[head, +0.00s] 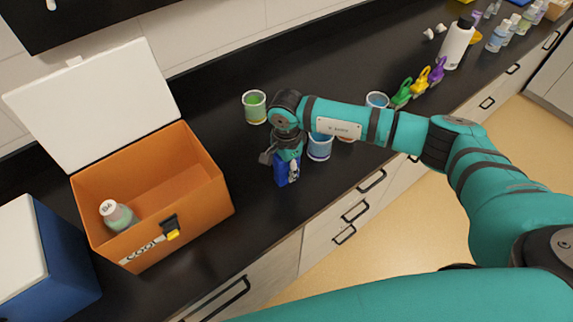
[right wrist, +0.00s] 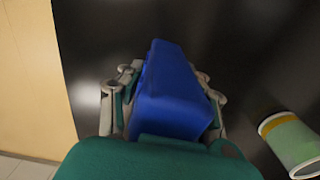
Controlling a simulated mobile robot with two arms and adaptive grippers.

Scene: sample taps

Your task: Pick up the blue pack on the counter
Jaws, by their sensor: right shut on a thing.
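The blue pack (head: 281,172) is at the dark counter's front part in the head view, right of the orange box. My right gripper (head: 287,164) is over it from above, shut on it. In the right wrist view the blue pack (right wrist: 174,92) sits between the two fingers of my right gripper (right wrist: 170,98), one on each side. I cannot tell whether the pack touches the counter (head: 222,98). My left gripper is not in view.
An open orange cool box (head: 205,185) holds a bottle (head: 118,215). A blue box (head: 75,275) stands left of it. A green cup (head: 255,107) and a blue cup (head: 319,147) stand close to my right gripper. Coloured clips and bottles stand farther right.

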